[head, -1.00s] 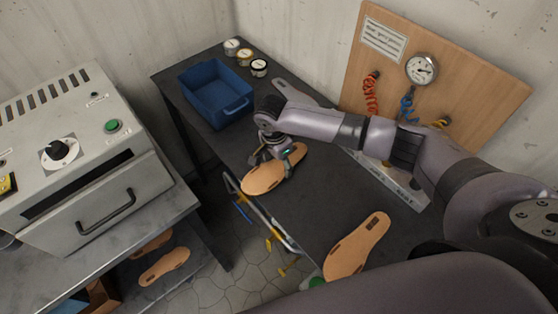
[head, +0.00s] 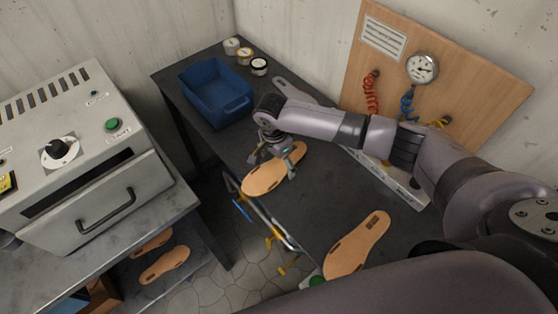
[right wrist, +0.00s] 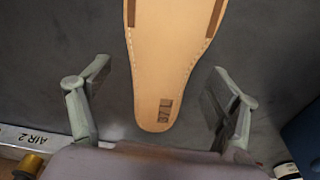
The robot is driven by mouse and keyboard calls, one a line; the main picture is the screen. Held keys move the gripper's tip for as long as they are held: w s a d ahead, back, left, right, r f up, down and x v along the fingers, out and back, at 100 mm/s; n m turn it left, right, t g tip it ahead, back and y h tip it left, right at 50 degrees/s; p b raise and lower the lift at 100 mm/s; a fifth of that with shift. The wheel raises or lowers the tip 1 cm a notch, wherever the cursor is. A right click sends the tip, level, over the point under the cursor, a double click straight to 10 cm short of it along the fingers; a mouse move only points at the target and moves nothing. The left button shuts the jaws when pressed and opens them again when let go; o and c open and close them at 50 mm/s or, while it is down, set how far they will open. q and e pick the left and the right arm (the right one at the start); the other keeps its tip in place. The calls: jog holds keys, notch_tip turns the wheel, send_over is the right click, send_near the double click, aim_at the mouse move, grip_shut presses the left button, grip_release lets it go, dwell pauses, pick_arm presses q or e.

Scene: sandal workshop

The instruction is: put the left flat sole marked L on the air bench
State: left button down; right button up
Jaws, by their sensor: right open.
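A tan flat sole (head: 262,182) lies on the dark bench (head: 318,205) near its front edge, below my right gripper (head: 275,161). In the right wrist view the same sole (right wrist: 173,58) has its narrow end, with a small dark mark (right wrist: 166,110), between the fingers. The mark is too small to read surely. My right gripper (right wrist: 158,105) is open, with a gap on each side of the sole. A second tan sole (head: 357,245) lies on the bench closer to me, at the lower right. My left gripper is not in view.
A blue bin (head: 215,92) and several small tins (head: 245,57) stand at the bench's far end. A board with a gauge (head: 421,68) and coiled hoses is behind. A grey oven-like machine (head: 75,160) is at left, with soles (head: 165,265) on a shelf below.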

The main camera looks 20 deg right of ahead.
notch_tip(320, 180, up, 12)
jog(key=a, duration=0.1)
jog(key=shift+s+f, duration=0.15)
jog(key=shift+f, duration=0.1)
